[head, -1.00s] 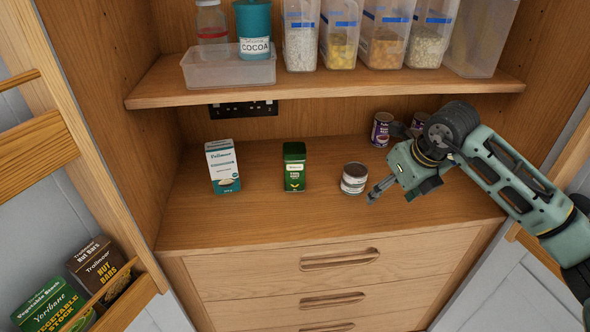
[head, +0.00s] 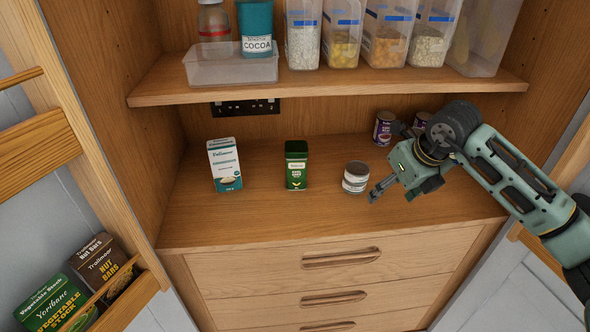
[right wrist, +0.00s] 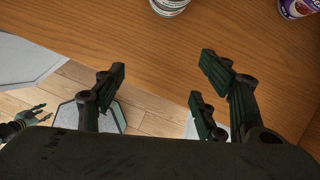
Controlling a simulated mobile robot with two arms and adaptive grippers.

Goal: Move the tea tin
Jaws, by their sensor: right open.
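The tea tin (head: 296,165) is a dark green box-shaped tin with a green lid and a yellow-green label. It stands upright on the wooden counter, between a white-and-teal carton and a small can. My right gripper (head: 392,190) is to the right of the tin, past the small can, and does not touch the tin. In the right wrist view its fingers (right wrist: 158,80) are spread apart with nothing between them. The tin is not in the right wrist view. My left gripper is not in the head view; a dark hand-like part shows at the left edge of the right wrist view.
The small can (head: 356,177) stands close beside my right gripper. The carton (head: 224,165) is left of the tin. Purple cans (head: 383,128) stand at the back right. A shelf (head: 330,88) with containers hangs above. The counter (head: 260,218) is clear in front.

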